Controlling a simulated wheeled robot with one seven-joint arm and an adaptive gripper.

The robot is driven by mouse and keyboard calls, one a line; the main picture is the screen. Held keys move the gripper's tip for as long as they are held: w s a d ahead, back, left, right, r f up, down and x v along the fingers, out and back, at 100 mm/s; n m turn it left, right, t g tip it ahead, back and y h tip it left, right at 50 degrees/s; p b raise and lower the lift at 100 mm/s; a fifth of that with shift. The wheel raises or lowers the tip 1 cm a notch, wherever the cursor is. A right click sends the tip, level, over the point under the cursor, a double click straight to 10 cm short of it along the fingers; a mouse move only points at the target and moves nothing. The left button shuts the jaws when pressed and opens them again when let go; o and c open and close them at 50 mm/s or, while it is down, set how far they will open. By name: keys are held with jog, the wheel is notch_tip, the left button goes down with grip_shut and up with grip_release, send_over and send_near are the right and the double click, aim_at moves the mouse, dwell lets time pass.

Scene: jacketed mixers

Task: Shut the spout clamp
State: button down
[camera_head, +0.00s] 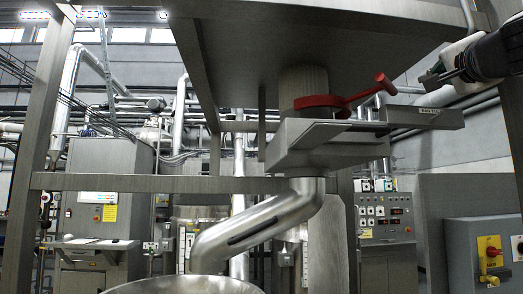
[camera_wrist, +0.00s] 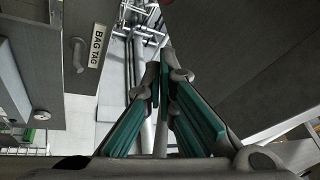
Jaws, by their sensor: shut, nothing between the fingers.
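The red spout clamp (camera_head: 318,101) is a band around the grey spout (camera_head: 303,82) under the hopper. Its red lever (camera_head: 385,83) reaches out to the right and ends in a raised knob. My gripper (camera_head: 430,80) is at the upper right in the head view, to the right of the lever and apart from it in the picture. The wrist view shows its green-padded fingers (camera_wrist: 162,72) drawn together with nothing between them. I cannot make out the clamp in the wrist view.
A silver pipe (camera_head: 265,218) bends down to a vessel rim (camera_head: 185,286). The hopper (camera_head: 300,38) overhangs; frame posts (camera_head: 52,90) stand around.

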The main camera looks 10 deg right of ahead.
jog(key=p+x, duration=0.2)
jog(key=x, duration=0.5)
jog(key=shift+w+d+r, duration=0.2)
jog(key=shift+w, duration=0.1)
jog(key=shift+w+a, duration=0.1)
jog(key=shift+a, duration=0.1)
jog(key=shift+s+a+f, duration=0.25)
jog(key=shift+a+f, duration=0.25)
jog(key=shift+a, duration=0.25)
jog(key=shift+s+a+f, duration=0.25)
jog(key=shift+a+f, duration=0.2)
jog(key=shift+a, duration=0.25)
jog(key=shift+a, duration=0.1)
